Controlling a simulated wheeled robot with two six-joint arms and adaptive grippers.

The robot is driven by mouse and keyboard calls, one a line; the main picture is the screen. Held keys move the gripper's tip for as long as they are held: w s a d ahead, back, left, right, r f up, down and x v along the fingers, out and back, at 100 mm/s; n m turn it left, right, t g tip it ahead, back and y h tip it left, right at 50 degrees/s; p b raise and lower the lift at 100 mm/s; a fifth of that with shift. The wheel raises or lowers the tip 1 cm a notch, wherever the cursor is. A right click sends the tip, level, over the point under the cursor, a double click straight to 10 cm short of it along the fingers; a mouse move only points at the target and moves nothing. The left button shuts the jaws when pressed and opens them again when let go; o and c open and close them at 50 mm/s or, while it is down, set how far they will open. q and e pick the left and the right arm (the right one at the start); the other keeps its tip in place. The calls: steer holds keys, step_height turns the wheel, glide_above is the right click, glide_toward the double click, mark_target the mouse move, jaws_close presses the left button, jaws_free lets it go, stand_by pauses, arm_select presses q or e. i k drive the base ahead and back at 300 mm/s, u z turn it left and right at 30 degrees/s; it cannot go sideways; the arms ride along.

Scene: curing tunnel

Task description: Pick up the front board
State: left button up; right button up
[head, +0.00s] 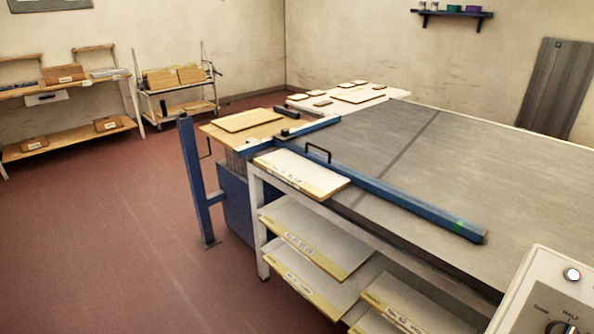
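A pale board (308,172) with a yellowish labelled front edge lies at the near left corner of the grey-topped table (430,150), on the near side of a long blue bar (400,198). More boards with similar yellowish labelled edges lie on the shelves below: an upper one (318,235), a lower one (312,280) and one further right (415,305). The frame does not settle which of these is the front board. Neither of my grippers is in the head view.
A black handle (318,147) stands on the blue bar. A blue post (196,180) rises from the floor at left. A control panel (550,295) fills the bottom right corner. A shelf unit (65,90) and cart (180,90) stand at the back left. The red floor (110,240) at left is clear.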

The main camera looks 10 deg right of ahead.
mark_target(316, 181)
steer(key=u, duration=0.75)
steer(key=i, duration=1.1)
steer(key=z, duration=2.65)
